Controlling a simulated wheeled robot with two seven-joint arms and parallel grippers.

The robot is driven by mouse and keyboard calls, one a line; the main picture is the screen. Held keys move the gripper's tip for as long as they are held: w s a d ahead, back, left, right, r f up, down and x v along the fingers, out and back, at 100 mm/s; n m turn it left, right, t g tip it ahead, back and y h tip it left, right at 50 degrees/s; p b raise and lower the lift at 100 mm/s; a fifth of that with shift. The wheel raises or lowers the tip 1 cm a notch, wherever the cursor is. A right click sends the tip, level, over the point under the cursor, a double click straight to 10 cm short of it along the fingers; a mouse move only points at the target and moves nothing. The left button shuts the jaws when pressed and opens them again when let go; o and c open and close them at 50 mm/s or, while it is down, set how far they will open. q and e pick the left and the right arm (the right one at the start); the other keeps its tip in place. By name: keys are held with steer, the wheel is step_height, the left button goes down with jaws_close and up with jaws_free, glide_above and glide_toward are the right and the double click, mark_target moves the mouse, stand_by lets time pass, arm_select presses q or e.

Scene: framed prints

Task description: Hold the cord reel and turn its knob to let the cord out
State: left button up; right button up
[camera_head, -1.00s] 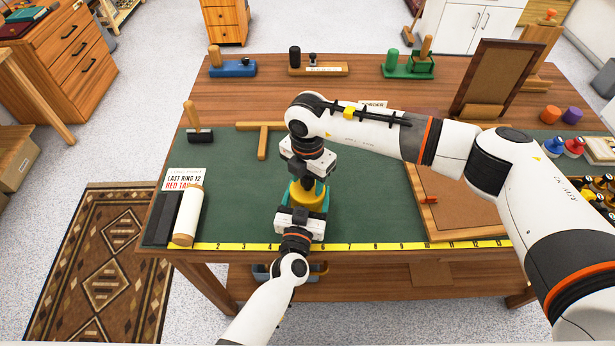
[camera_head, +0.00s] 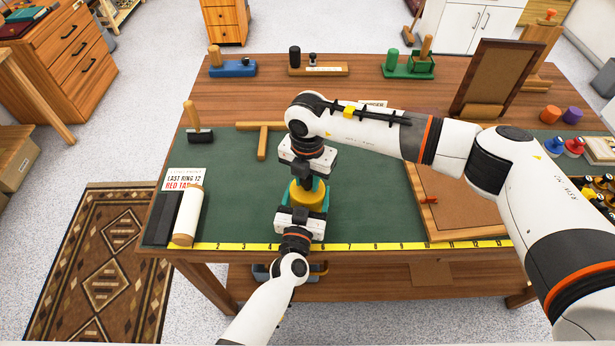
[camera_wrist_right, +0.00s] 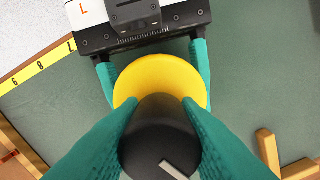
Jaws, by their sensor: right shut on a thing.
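The cord reel (camera_head: 306,196) is a yellow round body standing on the green mat near the front edge. In the right wrist view the yellow reel (camera_wrist_right: 160,76) lies behind its black knob (camera_wrist_right: 155,135), which bears a pale grey mark. My right gripper (camera_head: 308,180) comes from above; in its wrist view the teal fingers (camera_wrist_right: 160,112) are shut on the knob's two sides. My left gripper (camera_head: 305,205), from the front, has its fingers against both sides of the yellow body. The cord is hidden.
A dark bar and a white roll (camera_head: 188,215) lie at the left by a card. A wooden board (camera_head: 460,205) lies right, under my right arm. A yellow ruler strip (camera_head: 375,246) runs along the front.

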steer(key=n, duration=0.6)
steer(key=shift+n, duration=0.3)
steer(key=n, duration=1)
steer(key=shift+n, duration=0.4)
steer(key=n, duration=1.2)
steer(key=shift+r+n, duration=0.1)
steer(key=shift+n, duration=0.2)
steer(key=n, duration=0.5)
steer(key=shift+w+n, duration=0.1)
steer(key=shift+n, duration=0.2)
steer(key=n, duration=1.1)
steer(key=shift+n, duration=0.4)
